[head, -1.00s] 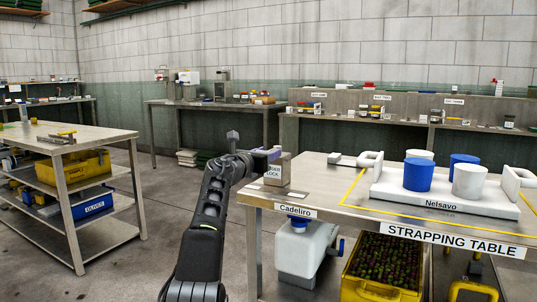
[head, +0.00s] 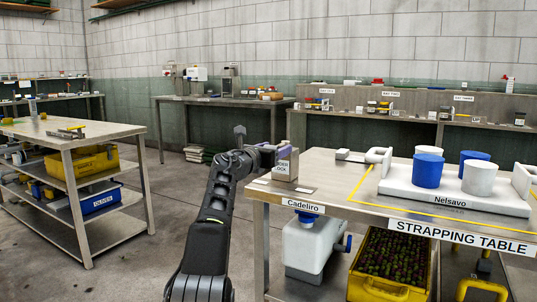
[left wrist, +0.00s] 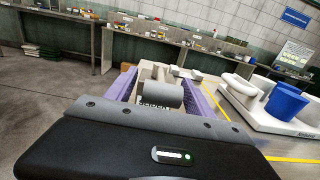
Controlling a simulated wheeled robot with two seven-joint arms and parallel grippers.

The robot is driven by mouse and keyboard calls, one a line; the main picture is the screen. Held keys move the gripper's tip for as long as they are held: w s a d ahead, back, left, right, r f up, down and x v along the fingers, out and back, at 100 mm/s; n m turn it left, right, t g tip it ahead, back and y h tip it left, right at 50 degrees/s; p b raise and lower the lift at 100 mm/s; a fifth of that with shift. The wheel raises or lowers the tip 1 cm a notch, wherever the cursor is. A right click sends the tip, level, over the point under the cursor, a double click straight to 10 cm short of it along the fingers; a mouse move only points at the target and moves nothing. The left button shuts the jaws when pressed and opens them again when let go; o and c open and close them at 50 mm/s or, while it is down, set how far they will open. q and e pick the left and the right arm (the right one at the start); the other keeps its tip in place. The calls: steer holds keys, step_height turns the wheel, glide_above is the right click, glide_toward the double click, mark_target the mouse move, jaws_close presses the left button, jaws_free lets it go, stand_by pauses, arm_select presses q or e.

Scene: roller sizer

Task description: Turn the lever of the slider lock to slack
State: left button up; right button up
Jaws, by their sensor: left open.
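The slider lock (head: 283,168) is a small grey-beige box on the near left corner of the strapping table (head: 325,180). Its label is partly covered in the head view. In the left wrist view a grey cylindrical part, probably the lever (left wrist: 157,94), sits on top of the lock. My left gripper (head: 271,149) is at the top of the lock. In the left wrist view its purple fingers (left wrist: 158,80) are apart, one on each side of the grey part. I cannot tell whether they touch it. My right gripper is not in view.
A white Nelsavo tray (head: 455,203) with blue and white cups stands right of the lock. A flat grey block (head: 350,156) lies behind. Below the table are a white jug (head: 315,250) and a yellow crate (head: 372,290). A shelved table (head: 70,140) stands left.

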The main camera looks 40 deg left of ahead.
arm_select(q)
steer(key=s+d+b, duration=0.1)
steer(key=s+b, duration=0.2)
steer(key=s, duration=0.4)
steer(key=shift+s, duration=0.15)
steer(key=shift+f, duration=0.1)
stand_by(0.4)
